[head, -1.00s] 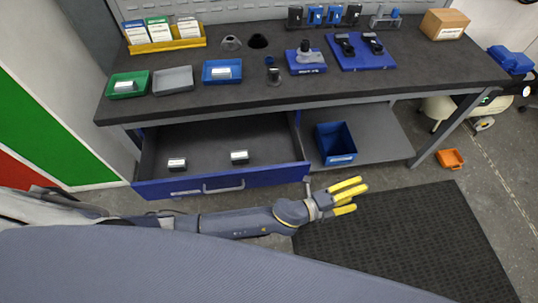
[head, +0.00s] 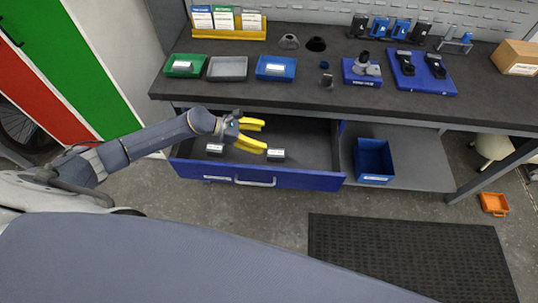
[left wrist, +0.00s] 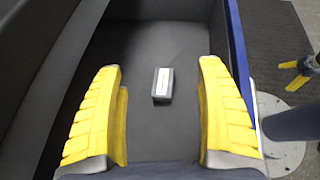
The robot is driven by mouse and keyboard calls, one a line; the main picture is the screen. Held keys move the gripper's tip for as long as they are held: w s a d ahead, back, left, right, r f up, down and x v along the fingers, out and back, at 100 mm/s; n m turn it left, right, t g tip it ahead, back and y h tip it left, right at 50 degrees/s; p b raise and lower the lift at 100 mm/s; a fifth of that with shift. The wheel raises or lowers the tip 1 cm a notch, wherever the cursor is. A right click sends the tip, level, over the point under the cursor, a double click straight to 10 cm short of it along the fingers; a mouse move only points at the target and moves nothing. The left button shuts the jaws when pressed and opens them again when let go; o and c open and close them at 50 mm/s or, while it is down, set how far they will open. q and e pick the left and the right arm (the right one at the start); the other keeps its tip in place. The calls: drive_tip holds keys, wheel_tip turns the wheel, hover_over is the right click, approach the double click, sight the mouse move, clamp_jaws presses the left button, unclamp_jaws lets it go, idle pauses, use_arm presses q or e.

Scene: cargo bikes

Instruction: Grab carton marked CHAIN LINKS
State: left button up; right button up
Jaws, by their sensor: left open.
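Two small dark cartons with white labels lie in the open drawer (head: 310,135): a left carton (head: 214,148) and a right carton (head: 276,155). Their print is too small to read, so I cannot tell which is marked CHAIN LINKS. My left gripper (head: 264,136) is open and empty over the drawer, its yellow fingers pointing right, close to the right carton in the picture. In the left wrist view one carton (left wrist: 162,84) lies on the drawer floor ahead, between the spread fingers and apart from them. Yellow finger pieces, apparently my right gripper (left wrist: 297,74), show at that view's right edge.
The bench top (head: 300,95) overhangs the drawer's back. It bears green, grey and blue trays, a yellow rack (head: 225,32), blue fixtures and a cardboard box (head: 516,58). A blue bin (head: 374,160) stands on the lower shelf. A black mat (head: 410,255) lies on clear floor.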

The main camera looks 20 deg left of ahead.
use_arm(q)
approach(275, 152)
drive_tip(key=x, duration=0.3)
drive_tip(key=shift+s, duration=0.1)
drive_tip(key=shift+x, duration=3.7)
drive_tip(key=c, duration=1.5)
